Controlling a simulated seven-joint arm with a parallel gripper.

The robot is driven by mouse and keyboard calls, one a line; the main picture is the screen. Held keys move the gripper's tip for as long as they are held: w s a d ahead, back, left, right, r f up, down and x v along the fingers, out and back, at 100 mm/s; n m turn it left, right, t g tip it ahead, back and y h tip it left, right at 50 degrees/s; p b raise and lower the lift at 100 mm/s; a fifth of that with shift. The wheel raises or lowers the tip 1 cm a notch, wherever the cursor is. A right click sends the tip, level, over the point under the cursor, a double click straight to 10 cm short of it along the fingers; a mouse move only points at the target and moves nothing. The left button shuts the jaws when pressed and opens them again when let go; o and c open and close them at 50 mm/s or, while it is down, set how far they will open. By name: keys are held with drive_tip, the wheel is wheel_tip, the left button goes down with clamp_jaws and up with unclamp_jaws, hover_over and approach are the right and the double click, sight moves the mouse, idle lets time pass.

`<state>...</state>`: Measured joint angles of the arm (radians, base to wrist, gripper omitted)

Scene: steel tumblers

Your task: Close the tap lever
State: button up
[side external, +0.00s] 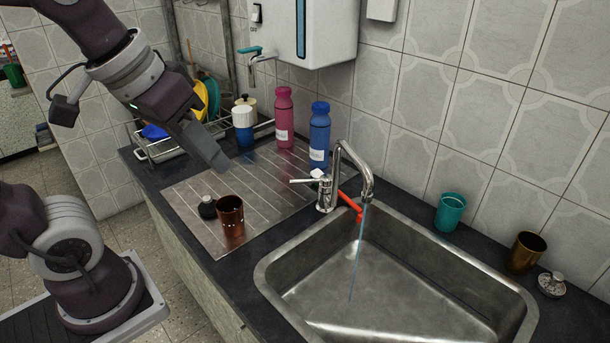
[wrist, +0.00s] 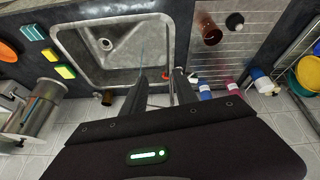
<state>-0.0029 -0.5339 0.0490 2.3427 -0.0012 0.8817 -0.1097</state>
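The chrome tap (side external: 327,193) stands at the back left rim of the steel sink (side external: 440,275). A thin stream of water (side external: 356,250) runs from its spout into the sink. A short pale lever (side external: 305,180) sticks out to the left from the tap body. A red piece (side external: 349,204) shows beside the tap under the spout; I cannot tell if it is attached. My gripper (side external: 215,155) is above the drainboard, left of the tap and apart from it. In the wrist view my gripper (wrist: 159,77) has its fingers spread with nothing held, partly hiding the tap.
A copper tumbler (side external: 230,215) and a small black-topped item (side external: 207,207) stand on the drainboard. Pink (side external: 284,118) and blue (side external: 320,135) bottles stand behind, near the tap. A teal cup (side external: 450,211) and brass tumbler (side external: 524,253) are right. A dish rack (side external: 150,150) is left.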

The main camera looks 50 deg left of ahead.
drive_tip(key=w+a+n, duration=0.1)
drive_tip(key=w, duration=0.3)
drive_tip(key=w+a+n, duration=0.1)
drive_tip(key=w+a, duration=0.1)
drive_tip(key=w, duration=0.3)
drive_tip(key=w+a+f+n+g, duration=0.1)
drive_tip(key=w+n, duration=0.1)
drive_tip(key=w, duration=0.2)
drive_tip(key=shift+w+a+y, duration=0.2)
drive_tip(key=shift+a+y, duration=0.1)
clamp_jaws()
drive_tip(key=n+g+y, duration=0.2)
drive_tip(key=n, duration=0.4)
hover_over(310, 181)
drive_tip(key=a, duration=0.4)
wheel_tip(310, 181, down, 16)
drive_tip(key=s+a+x, duration=0.1)
drive_tip(key=s+x, duration=0.1)
drive_tip(key=x, duration=0.8)
drive_tip(key=d, duration=0.2)
drive_tip(key=s+d+r, duration=0.1)
drive_tip(key=d, duration=0.1)
drive_tip(key=shift+s+r, duration=0.1)
drive_tip(key=shift+r, duration=0.05)
drive_tip(key=shift+d, duration=0.1)
